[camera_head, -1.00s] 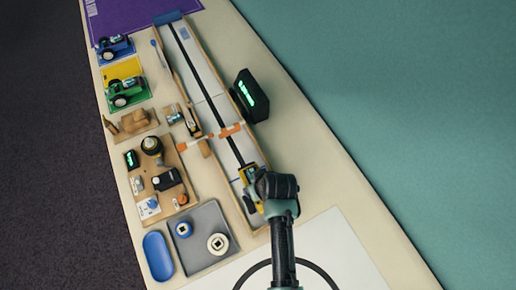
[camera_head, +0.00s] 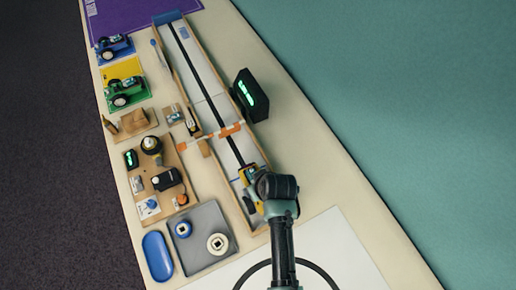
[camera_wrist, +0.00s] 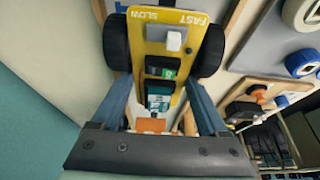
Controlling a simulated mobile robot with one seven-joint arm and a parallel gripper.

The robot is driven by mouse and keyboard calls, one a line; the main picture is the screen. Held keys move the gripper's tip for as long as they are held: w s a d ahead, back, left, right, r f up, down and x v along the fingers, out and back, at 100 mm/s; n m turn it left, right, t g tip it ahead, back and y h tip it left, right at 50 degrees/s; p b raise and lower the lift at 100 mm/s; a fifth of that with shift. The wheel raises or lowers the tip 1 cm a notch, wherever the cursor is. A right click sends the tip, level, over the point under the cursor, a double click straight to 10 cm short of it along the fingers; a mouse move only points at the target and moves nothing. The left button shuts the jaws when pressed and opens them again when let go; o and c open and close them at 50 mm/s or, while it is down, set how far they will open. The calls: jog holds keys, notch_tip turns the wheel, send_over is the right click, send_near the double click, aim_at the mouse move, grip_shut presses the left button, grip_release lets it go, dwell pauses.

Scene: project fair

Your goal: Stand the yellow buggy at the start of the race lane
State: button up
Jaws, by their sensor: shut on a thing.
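The yellow buggy (camera_head: 248,175) is at the lower, near end of the race lane (camera_head: 205,82), between its wooden side walls and over the black centre line. My arm partly hides it in the head view. In the wrist view, the buggy (camera_wrist: 155,40) shows a yellow deck marked SLOW and FAST, a white knob and black wheels on both sides. My gripper (camera_wrist: 160,100) is shut on the buggy, one blue finger on each side of its body. I cannot tell whether its wheels touch the lane floor.
An orange and white bar (camera_head: 222,132) crosses the lane beyond the buggy. A black display box (camera_head: 250,96) stands right of the lane. A grey tray (camera_head: 198,252) with two round spools, a blue dish (camera_head: 157,256) and a wooden parts board (camera_head: 178,200) lie left.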

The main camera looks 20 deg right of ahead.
jog(key=shift+f, duration=0.3)
dwell(0.8)
jog(key=o, duration=1)
jog(key=v, duration=1.3)
